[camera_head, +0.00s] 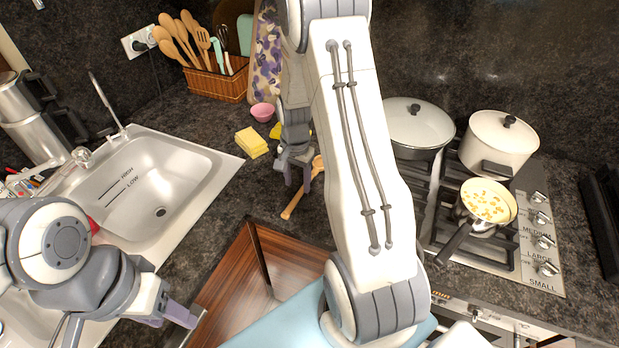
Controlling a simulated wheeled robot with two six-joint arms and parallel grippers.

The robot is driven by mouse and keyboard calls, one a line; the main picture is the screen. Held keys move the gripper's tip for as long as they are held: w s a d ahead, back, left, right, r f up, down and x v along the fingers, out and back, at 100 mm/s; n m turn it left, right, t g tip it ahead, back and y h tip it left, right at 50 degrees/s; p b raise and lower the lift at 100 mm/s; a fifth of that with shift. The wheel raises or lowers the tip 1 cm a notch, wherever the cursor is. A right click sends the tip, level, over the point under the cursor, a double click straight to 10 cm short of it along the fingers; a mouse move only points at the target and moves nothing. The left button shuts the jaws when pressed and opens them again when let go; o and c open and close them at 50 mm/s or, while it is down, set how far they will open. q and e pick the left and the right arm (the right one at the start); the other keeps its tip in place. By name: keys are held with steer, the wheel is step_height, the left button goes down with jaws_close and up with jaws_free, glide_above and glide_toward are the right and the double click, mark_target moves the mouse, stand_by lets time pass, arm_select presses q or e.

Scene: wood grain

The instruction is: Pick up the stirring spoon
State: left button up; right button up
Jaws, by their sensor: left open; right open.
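A wooden stirring spoon (295,202) lies on the dark counter. Its handle points down-left toward the counter's front edge, and its upper end is partly hidden by my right arm. My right gripper (297,181) is open, pointing down at the spoon, with its fingers close around or just above the handle. I cannot tell whether they touch it. My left gripper (178,317) is open and empty at the lower left, in front of the sink, away from the spoon.
A utensil basket (216,84) stands at the back. The sink (190,160) is left. The stove holds a pan of food (487,203) and lidded pots (499,141). A wooden drawer (225,288) stands open in front.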

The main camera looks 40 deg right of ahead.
mark_target(297, 196)
steer(key=shift+a+f+p, duration=0.1)
steer(key=shift+f+p, duration=0.2)
steer(key=shift+f, duration=0.2)
steer(key=shift+w+f+p, duration=0.15)
steer(key=shift+f+p, duration=0.65)
steer(key=shift+f, duration=1.5)
jaws_close()
